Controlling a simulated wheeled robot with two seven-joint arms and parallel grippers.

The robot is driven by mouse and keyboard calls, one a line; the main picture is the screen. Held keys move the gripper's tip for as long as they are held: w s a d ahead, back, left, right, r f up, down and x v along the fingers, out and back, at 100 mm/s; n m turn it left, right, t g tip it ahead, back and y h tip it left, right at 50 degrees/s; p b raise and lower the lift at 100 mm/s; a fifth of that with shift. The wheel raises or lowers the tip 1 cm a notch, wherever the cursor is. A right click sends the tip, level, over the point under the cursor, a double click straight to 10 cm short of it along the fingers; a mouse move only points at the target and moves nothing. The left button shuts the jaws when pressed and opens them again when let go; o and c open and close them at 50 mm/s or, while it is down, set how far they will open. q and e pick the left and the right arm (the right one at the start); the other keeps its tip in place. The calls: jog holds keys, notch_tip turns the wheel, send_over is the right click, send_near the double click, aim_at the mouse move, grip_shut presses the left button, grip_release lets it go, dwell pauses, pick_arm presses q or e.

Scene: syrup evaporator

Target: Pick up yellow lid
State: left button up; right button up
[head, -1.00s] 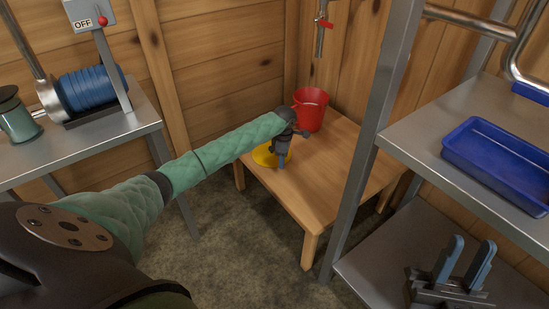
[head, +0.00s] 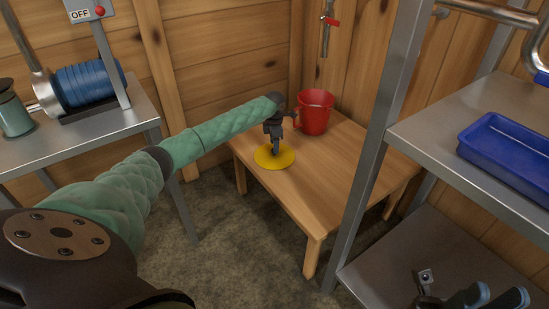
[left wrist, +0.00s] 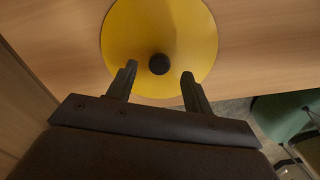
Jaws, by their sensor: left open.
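The yellow lid (head: 273,156) is a round disc lying on the low wooden table, near its left edge. The left wrist view shows the lid (left wrist: 180,30) with a dark round knob (left wrist: 159,64) at its middle. My left gripper (head: 276,149) points down over the lid, with its arm reaching in from the left. In the left wrist view its two fingers (left wrist: 158,78) are apart, one on each side of the knob, with nothing clamped between them. I cannot tell whether they touch the lid. My right gripper (head: 474,297) shows at the bottom right, partly cut off, with its fingers apart.
A red bucket (head: 315,113) stands on the wooden table (head: 318,190) just right of my left gripper. A metal shelf (head: 450,125) with a blue tray (head: 510,150) is on the right. A metal bench (head: 135,125) with a blue cylinder (head: 90,88) is on the left.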

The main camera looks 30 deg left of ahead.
pick_arm(q)
notch_tip(320, 180, down, 3)
jog(key=shift+w+r, duration=0.1)
jog(key=c, duration=1.1)
